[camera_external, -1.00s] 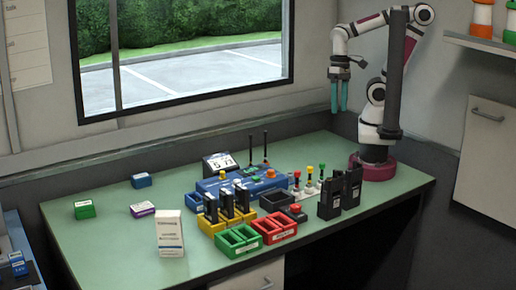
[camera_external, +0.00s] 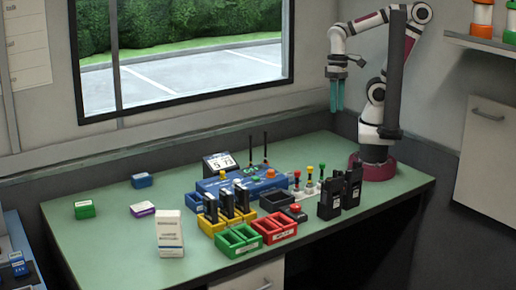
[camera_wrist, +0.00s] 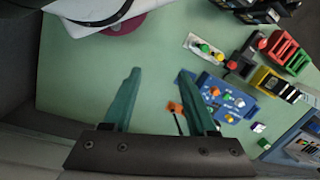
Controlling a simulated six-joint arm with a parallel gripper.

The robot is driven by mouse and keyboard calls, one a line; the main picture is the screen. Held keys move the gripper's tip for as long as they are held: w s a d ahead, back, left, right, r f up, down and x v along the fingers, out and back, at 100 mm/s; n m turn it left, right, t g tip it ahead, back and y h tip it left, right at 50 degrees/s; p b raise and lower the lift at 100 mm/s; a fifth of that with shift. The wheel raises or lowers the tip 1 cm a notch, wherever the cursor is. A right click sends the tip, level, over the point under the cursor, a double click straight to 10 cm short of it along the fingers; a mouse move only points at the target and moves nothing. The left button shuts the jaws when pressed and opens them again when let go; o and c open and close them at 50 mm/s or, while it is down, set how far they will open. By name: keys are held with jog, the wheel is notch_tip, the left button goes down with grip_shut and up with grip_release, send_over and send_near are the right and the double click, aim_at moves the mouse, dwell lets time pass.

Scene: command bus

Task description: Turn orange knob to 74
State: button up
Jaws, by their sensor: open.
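The blue console (camera_external: 245,187) stands at the back middle of the green table. An orange knob (camera_external: 270,173) shows near its right end; its pointer is too small to read. A small display (camera_external: 219,162) behind the console seems to read 73. My gripper (camera_external: 337,95) hangs high above the back right of the table, well apart from the console. In the wrist view my gripper (camera_wrist: 160,72) has its two teal fingers spread with nothing between them. The console (camera_wrist: 238,96) lies beside the right finger, and an orange part (camera_wrist: 175,107) is partly behind that finger.
Two black antennas (camera_external: 265,146) rise behind the console. A strip with coloured buttons (camera_external: 309,183), black radios (camera_external: 330,199), a red bin (camera_external: 275,228) and a green bin (camera_external: 238,240) stand in front and right.

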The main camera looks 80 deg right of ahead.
jog(key=w+a+r+n, duration=0.2)
jog(key=w+a+n, duration=0.2)
jog(key=w+n, duration=0.6)
jog(key=n+h, duration=0.2)
jog(key=n, duration=1.4)
send_over(271, 171)
notch_tip(271, 171, down, 3)
notch_tip(271, 171, down, 15)
jog(key=shift+f, duration=0.45)
grip_shut()
